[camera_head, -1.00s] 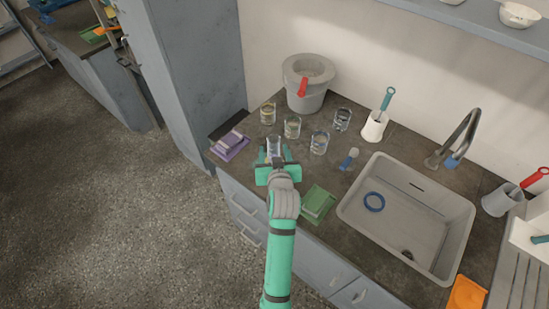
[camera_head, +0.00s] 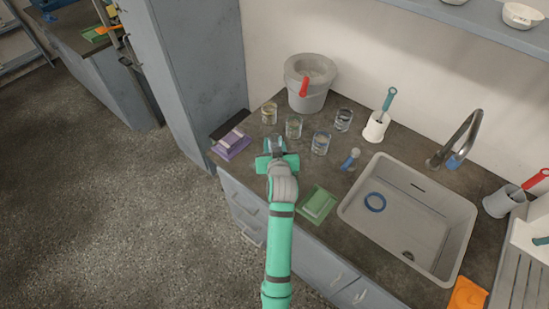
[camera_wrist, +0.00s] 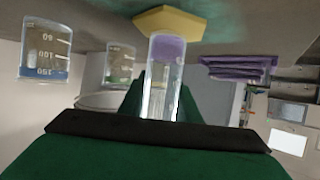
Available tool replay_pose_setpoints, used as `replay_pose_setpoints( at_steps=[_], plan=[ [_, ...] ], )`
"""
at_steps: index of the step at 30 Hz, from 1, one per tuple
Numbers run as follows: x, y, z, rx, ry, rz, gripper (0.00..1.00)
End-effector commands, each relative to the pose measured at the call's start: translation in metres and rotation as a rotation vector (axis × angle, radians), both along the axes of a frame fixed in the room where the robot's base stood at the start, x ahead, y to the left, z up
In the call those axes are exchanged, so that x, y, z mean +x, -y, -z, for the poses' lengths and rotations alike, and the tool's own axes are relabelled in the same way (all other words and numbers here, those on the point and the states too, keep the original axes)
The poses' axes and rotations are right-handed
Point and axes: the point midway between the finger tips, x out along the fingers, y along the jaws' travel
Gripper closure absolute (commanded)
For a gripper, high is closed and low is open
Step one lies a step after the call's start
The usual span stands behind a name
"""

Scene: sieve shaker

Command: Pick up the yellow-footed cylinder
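The yellow-footed cylinder (camera_wrist: 165,75) is a clear tube with purple contents at its foot end. It stands between the two dark green fingers of my gripper (camera_wrist: 161,103) in the wrist view. The fingers lie close along both sides and look shut on it. Its yellow foot (camera_wrist: 168,22) shows beyond the fingertips, near the counter; I cannot tell whether it touches. In the head view my teal gripper (camera_head: 277,149) is over the counter's front left part, and only a little of the cylinder (camera_head: 278,142) shows.
Several glass beakers (camera_head: 294,127) stand just behind my gripper. A grey bucket (camera_head: 308,97) stands behind, and the sink (camera_head: 349,210) is at right.

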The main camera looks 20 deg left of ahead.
Motion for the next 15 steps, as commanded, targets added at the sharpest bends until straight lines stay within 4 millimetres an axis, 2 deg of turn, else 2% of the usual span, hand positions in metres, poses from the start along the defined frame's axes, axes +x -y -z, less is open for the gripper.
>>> replay_pose_setpoints(
  at_steps=[15],
  plan=[
    [-0.0006, -0.0027, -0.0057, 0.0, 0.001, -0.004, 0.97]
  ],
)
